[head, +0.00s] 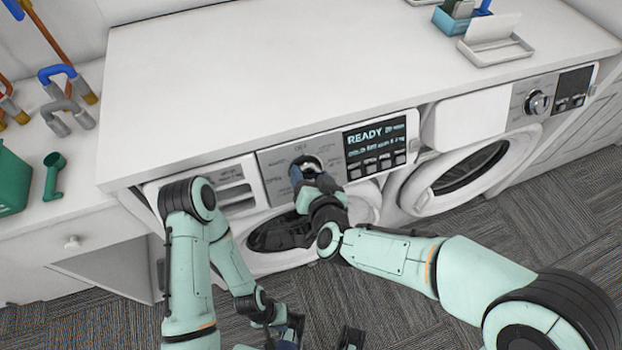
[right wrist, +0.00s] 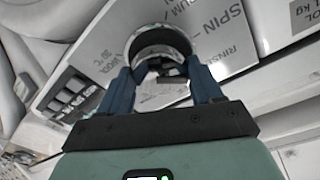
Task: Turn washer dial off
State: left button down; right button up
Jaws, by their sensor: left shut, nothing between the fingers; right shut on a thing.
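The left washer has a grey panel (head: 268,185) with a READY display (head: 375,142) on its right. Its round silver dial (head: 309,161) sits on this panel, partly hidden by my right gripper (head: 304,175). The dial (right wrist: 160,45) also shows in the right wrist view, between the two blue fingers of my right gripper (right wrist: 160,78), which are shut on it. Printed words such as SPIN and RINSE surround the dial; its pointer setting is not legible. My left gripper (head: 290,332) is low at the bottom edge, away from the panel, shut and empty, partly cut off.
A white countertop (head: 250,70) overhangs the washer. A second washer with its own dial (head: 538,102) stands at the right, its round door (head: 465,175) ajar. Pipe pieces (head: 65,95) lie left.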

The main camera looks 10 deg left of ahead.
jog(key=shift+m, duration=1)
jog(key=m+b, duration=0.1)
jog(key=m, duration=0.2)
jog(key=shift+m, duration=0.3)
jog(key=m+g+b, duration=0.1)
jog(key=m, duration=0.3)
jog(key=shift+m, duration=0.3)
jog(key=o, duration=1.1)
jog(key=shift+c, duration=0.2)
jog(key=shift+d, duration=0.1)
